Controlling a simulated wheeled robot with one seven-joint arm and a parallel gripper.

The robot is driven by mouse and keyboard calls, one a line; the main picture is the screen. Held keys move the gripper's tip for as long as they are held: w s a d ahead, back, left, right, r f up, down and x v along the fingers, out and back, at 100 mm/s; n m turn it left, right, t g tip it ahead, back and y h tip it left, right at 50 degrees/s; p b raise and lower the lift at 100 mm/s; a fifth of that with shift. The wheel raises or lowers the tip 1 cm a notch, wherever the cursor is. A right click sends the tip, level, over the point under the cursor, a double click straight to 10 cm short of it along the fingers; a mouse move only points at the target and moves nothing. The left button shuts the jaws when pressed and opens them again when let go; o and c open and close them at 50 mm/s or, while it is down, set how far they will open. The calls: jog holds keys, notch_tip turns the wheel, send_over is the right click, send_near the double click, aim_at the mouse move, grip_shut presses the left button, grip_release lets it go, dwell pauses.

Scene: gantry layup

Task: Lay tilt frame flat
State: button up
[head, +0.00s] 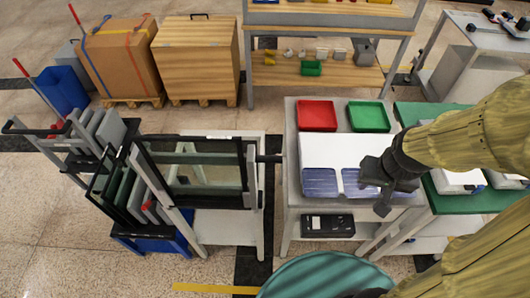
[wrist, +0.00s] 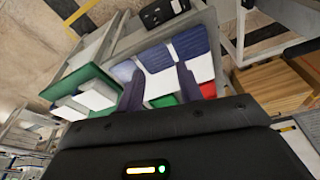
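The tilt frame appears to be the black-edged glass frame (head: 248,170) left of centre in the head view. It stands raised at a steep tilt over a pale stand, with a dark bar sticking out at its right side. My gripper (head: 372,188) is well to the right of it, above the blue sheets on the grey workbench. In the wrist view my gripper (wrist: 160,88) shows two dark fingers apart, with nothing held between them. The tilt frame cannot be made out in the wrist view.
The grey workbench (head: 291,130) carries a red tray (head: 317,115), a green tray (head: 369,116) and blue sheets (head: 319,182). A rack of dark panels (head: 112,190) stands left of the frame. A teal round surface (head: 320,275) is at the bottom. Floor is clear at lower left.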

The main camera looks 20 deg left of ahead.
jog(key=shift+d, duration=0.15)
jog(key=shift+o, duration=0.5)
jog(key=shift+s, duration=0.25)
jog(key=w+a+f+m+g+y, duration=0.1)
jog(key=a+f+m+g+y, duration=0.25)
jog(key=f, duration=0.35)
jog(key=w+a+f+m+g+y, duration=0.2)
jog(key=a+f+m+g+y, duration=0.15)
jog(key=a+f, duration=0.2)
jog(key=w+r+m+y+b, duration=0.1)
jog(key=w+r+m+y, duration=0.3)
jog(key=w+m+y, duration=0.2)
jog(key=w+y, duration=0.2)
jog(key=y, duration=0.2)
jog(key=shift+a+r+y, duration=0.25)
jog(key=shift+r+y, duration=0.05)
jog(key=shift+a, duration=0.1)
